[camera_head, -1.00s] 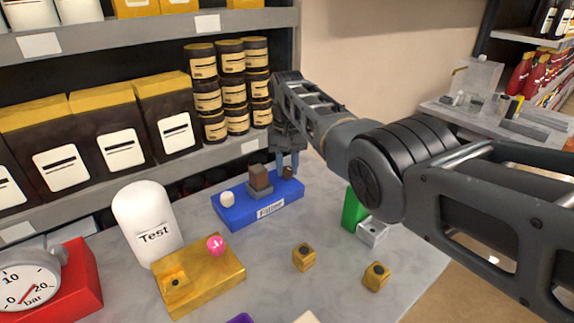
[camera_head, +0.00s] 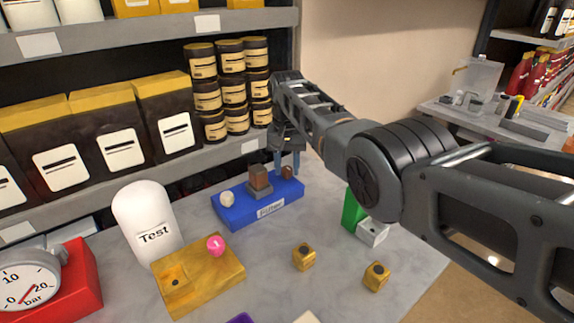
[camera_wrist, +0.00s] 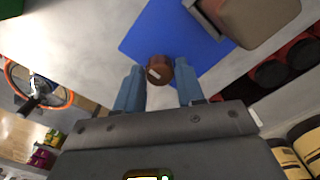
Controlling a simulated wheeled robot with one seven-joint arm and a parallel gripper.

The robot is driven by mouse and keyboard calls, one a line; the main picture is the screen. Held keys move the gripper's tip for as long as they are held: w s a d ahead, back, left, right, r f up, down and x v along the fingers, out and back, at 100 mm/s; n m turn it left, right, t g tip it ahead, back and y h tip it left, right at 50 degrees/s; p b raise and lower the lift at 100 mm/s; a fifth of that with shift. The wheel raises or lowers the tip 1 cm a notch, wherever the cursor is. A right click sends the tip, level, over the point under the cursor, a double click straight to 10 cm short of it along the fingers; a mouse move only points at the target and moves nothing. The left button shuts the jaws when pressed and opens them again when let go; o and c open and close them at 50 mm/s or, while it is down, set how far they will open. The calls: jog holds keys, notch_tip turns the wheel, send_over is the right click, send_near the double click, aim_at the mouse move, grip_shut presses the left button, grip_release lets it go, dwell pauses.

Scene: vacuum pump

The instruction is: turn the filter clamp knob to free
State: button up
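The blue filter block (camera_head: 235,214) with a "Filter" label sits on the table below the shelf. It carries a white round knob (camera_head: 227,199) at its left, a brown block in a grey holder (camera_head: 260,181) in the middle, and a small brown knob (camera_head: 287,172) at its right. In the wrist view the brown knob (camera_wrist: 160,70) shows a pale, slanted mark. My gripper (camera_wrist: 159,70) has its two blue fingers apart, one on each side of the brown knob, tips very close to it. I cannot tell whether they press on it.
The shelf with boxes and jars (camera_head: 235,85) stands close behind the gripper. A white "Test" cylinder (camera_head: 147,222), a yellow block with a pink knob (camera_head: 205,280) and a pressure gauge (camera_head: 30,280) stand left. Small yellow cubes (camera_head: 304,257) and a green block (camera_head: 353,210) lie in front and right.

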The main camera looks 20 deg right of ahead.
aim_at(287, 167)
jog(key=shift+o, duration=1.4)
jog(key=shift+r, duration=3.9)
